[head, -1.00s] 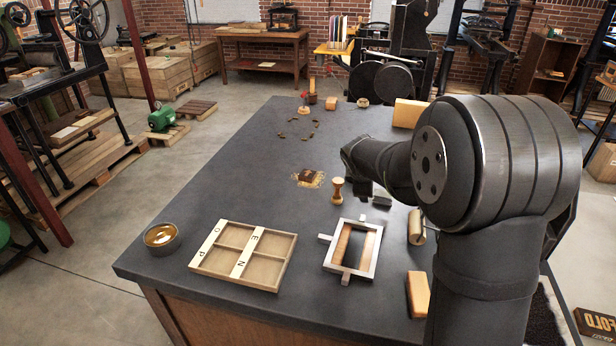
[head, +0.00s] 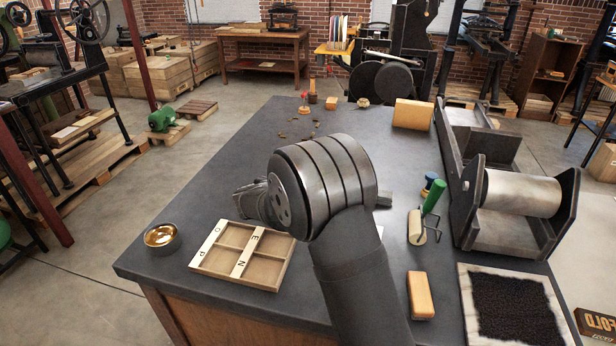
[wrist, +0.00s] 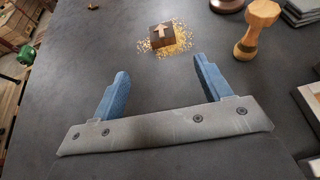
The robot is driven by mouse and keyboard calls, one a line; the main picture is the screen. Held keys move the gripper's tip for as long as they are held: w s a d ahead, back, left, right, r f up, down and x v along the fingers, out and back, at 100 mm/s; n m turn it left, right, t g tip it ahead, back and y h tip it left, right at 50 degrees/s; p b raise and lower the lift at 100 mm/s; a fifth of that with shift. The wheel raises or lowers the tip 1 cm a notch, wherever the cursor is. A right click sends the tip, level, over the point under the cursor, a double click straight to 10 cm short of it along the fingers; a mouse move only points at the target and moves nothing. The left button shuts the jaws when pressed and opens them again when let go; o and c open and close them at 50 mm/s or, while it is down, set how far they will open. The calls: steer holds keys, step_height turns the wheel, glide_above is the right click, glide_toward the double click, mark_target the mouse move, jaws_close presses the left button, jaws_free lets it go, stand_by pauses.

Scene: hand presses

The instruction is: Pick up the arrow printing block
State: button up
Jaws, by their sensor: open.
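The arrow printing block (wrist: 162,36) is a small dark brown block with a pale arrow on its top. It sits on the dark table with yellowish crumbs scattered around it. In the wrist view it lies beyond the fingertips, near the middle of the gap between them, and apart from both. My gripper (wrist: 160,72) has two blue fingers spread wide, with nothing between them. In the head view my arm hides the block and most of the gripper.
A wooden stamp handle (wrist: 257,28) stands right of the block, with grey slabs (wrist: 302,10) behind it. In the head view a divided wooden tray (head: 273,283) and a brass-coloured bowl (head: 161,237) are at the front left. A green-handled roller (head: 417,227) lies to the right.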

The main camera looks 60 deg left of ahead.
steer(key=x, duration=0.8)
steer(key=shift+w+f, duration=0.15)
steer(key=shift+f, duration=0.05)
steer(key=shift+f+x, duration=0.15)
steer(key=shift+x, duration=1.15)
steer(key=shift+f+x, duration=0.2)
steer(key=shift+x, duration=1.15)
steer(key=shift+d, duration=0.1)
steer(key=shift+c, duration=0.4)
steer(key=c, duration=1)
